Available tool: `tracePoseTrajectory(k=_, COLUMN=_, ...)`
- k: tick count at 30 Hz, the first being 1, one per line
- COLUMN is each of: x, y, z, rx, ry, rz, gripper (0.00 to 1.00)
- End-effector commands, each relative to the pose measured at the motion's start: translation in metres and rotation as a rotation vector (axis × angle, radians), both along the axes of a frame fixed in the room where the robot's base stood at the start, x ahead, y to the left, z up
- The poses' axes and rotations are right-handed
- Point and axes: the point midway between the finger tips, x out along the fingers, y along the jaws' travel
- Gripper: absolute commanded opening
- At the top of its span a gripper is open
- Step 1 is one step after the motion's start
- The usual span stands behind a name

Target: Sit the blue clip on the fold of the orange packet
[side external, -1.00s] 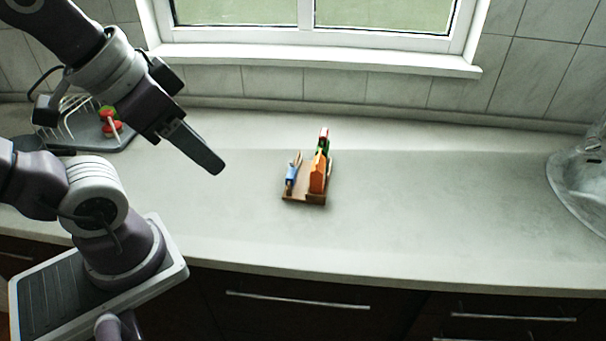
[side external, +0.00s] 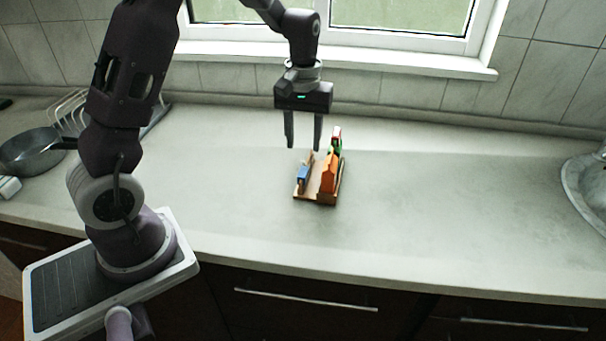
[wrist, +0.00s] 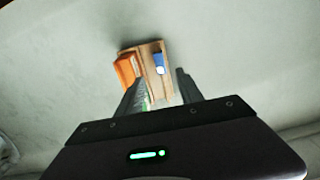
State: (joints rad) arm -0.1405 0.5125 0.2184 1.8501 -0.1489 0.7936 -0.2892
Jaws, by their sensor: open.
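The blue clip (side external: 303,175) stands on the left part of a small wooden tray (side external: 308,199) on the counter. In the wrist view the blue clip (wrist: 159,63) shows ahead of the fingers, roughly between them. The orange packet (side external: 329,174) stands upright on the right part of the tray; the wrist view shows the packet (wrist: 126,69) beyond the left finger. My gripper (side external: 304,148) is open and empty, pointing down above and slightly behind the tray. In the wrist view my gripper (wrist: 158,80) partly covers a green item.
A red and green item (side external: 336,138) stands behind the packet. A dark pan (side external: 35,150) and a wire rack (side external: 70,112) are at the left, a sink (side external: 590,185) at the far right. The counter around the tray is clear.

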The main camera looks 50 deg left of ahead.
Motion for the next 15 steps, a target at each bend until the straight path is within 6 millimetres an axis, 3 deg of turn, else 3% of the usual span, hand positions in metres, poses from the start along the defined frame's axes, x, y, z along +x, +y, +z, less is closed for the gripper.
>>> tracePoseTrajectory(k=9, x=-0.003, y=-0.001, z=-0.054, rx=-0.002, ry=0.005, rz=0.000, gripper=0.44)
tracePoseTrajectory(k=15, x=-0.002, y=-0.001, z=-0.067, rx=-0.001, ry=0.000, rz=-0.003, gripper=0.44)
